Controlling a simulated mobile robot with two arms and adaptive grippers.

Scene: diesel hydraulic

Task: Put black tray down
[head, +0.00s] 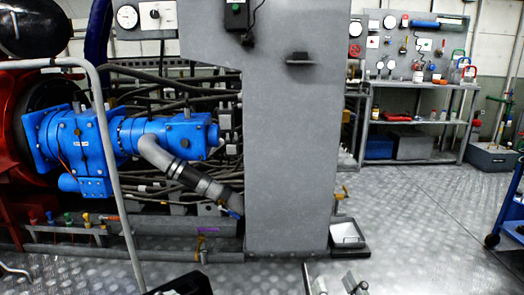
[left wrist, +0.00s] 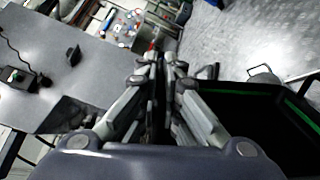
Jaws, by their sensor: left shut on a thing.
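A black tray with green edge lines fills the right of the left wrist view (left wrist: 245,112). My left gripper (left wrist: 161,62) is shut on its near edge; the exact contact between the fingers is dark. In the head view, a dark corner that looks like this tray (head: 183,286) shows at the bottom edge, with the rest out of frame. My right gripper (head: 336,280) is at the bottom of the head view with its fingers apart and nothing seen between them.
A blue pump (head: 85,140) and a grey rail (head: 112,165) are at left. A workbench (head: 420,85) stands at back right. The metal floor (head: 420,220) at right is open.

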